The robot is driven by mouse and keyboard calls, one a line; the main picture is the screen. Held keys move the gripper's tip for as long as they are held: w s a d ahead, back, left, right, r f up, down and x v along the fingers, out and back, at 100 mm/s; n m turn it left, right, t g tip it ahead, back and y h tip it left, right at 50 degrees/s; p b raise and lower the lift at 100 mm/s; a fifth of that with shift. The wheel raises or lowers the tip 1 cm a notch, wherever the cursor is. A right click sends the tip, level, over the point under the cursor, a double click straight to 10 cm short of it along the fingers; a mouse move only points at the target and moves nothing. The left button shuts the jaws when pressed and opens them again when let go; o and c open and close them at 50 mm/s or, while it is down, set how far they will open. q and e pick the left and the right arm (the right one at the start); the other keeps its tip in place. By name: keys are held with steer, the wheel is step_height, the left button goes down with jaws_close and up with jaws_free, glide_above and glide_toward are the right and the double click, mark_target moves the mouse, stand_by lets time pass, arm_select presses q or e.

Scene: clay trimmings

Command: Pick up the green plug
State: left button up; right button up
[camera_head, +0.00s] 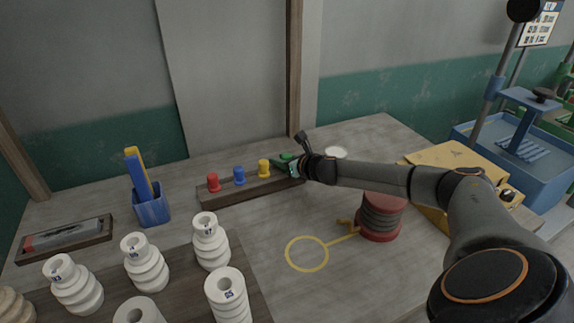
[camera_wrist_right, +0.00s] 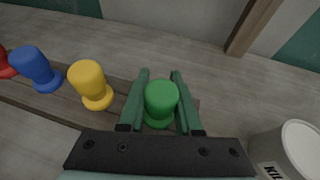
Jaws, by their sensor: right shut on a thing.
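The green plug (camera_wrist_right: 160,100) stands upright at the end of a wooden strip, between the two fingers of my right gripper (camera_wrist_right: 159,90) in the right wrist view. The fingers are shut on it from both sides. In the head view the plug (camera_head: 286,157) is partly hidden by my right gripper (camera_head: 283,163), which reaches in from the right. The wooden strip (camera_head: 225,194) also bears a red plug (camera_head: 213,182), a blue plug (camera_head: 239,175) and a yellow plug (camera_head: 264,168) in a row. My left gripper is not in view.
White ribbed insulators (camera_head: 210,243) stand on a dark board at the front left. A blue cup (camera_head: 150,207) with tools stands behind them. A red spool (camera_head: 381,216) stands right of a yellow ring mark. A white tin (camera_wrist_right: 289,150) is right of the gripper. The table's middle is clear.

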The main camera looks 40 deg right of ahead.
jaws_close()
steer(key=shift+r, duration=0.1)
